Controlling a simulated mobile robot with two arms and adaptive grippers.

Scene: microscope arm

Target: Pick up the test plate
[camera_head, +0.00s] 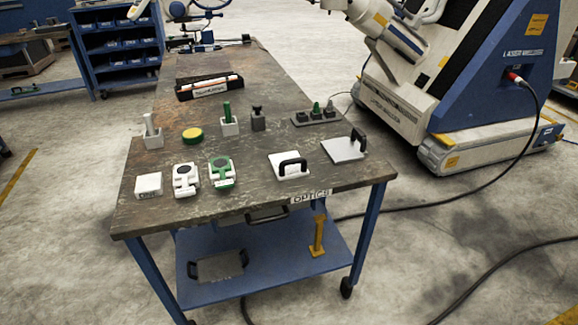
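No thing is clearly labelled as the test plate. Two pale flat plates with black arched handles lie at the right of the table top: a smaller, thicker one (287,171) near the front edge, and a wider, thinner one (342,151) behind it to the right. The handles stand upright, and nothing holds either plate. A grey plate-like piece with dark handles (220,267) lies on the lower shelf. Neither of my grippers is in view.
A blue-and-white machine (480,90) stands right. Cables cross the floor.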

